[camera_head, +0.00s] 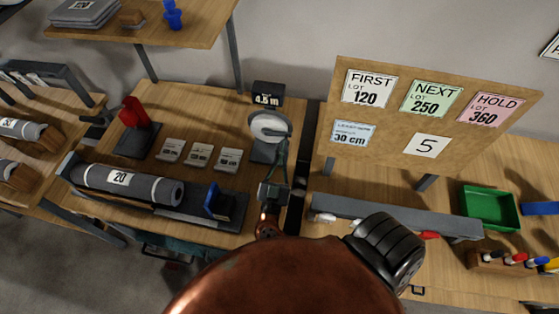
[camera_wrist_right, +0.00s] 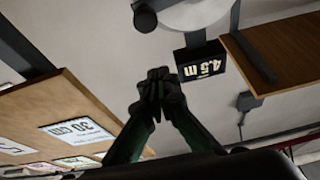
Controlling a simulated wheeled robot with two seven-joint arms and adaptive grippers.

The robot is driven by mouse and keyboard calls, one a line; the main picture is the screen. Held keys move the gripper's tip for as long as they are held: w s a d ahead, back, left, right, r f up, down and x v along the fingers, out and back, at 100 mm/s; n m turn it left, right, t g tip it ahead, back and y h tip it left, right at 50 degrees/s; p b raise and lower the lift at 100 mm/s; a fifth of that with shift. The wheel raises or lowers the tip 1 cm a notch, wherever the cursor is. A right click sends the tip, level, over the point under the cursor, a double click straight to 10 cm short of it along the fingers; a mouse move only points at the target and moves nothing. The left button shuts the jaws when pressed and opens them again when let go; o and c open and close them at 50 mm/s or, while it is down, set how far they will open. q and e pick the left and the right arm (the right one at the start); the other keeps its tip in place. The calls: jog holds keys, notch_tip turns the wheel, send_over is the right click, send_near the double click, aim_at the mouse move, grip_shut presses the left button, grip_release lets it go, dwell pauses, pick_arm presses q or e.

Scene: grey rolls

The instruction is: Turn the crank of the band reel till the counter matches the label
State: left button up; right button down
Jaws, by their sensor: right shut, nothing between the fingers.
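The band reel (camera_head: 268,127) stands at the right end of the left workbench, with a pale round disc. Its counter (camera_head: 267,94) reads 4.5 m and also shows upside down in the right wrist view (camera_wrist_right: 203,67). My right gripper (camera_head: 281,130) overlaps the reel's disc in the head view. In the right wrist view its fingertips (camera_wrist_right: 158,86) are together and empty, apart from the disc (camera_wrist_right: 195,12). A dark piece (camera_wrist_right: 145,17) beside the disc may be the crank's handle; I cannot tell. My left gripper is not in view.
A board (camera_head: 440,117) right of the reel carries lot cards, a 30 cm card (camera_head: 350,133) and a handwritten note (camera_head: 427,145), "5" or "S". A grey roll (camera_head: 125,182) labelled 20, several small cards (camera_head: 199,154) and a red device (camera_head: 134,112) are left of the reel.

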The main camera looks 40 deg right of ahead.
pick_arm(q)
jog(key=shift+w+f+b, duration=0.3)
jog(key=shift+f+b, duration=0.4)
jog(key=shift+b, duration=0.05)
pick_arm(e)
jog(key=w+d+f, duration=0.2)
jog(key=shift+f, duration=0.4)
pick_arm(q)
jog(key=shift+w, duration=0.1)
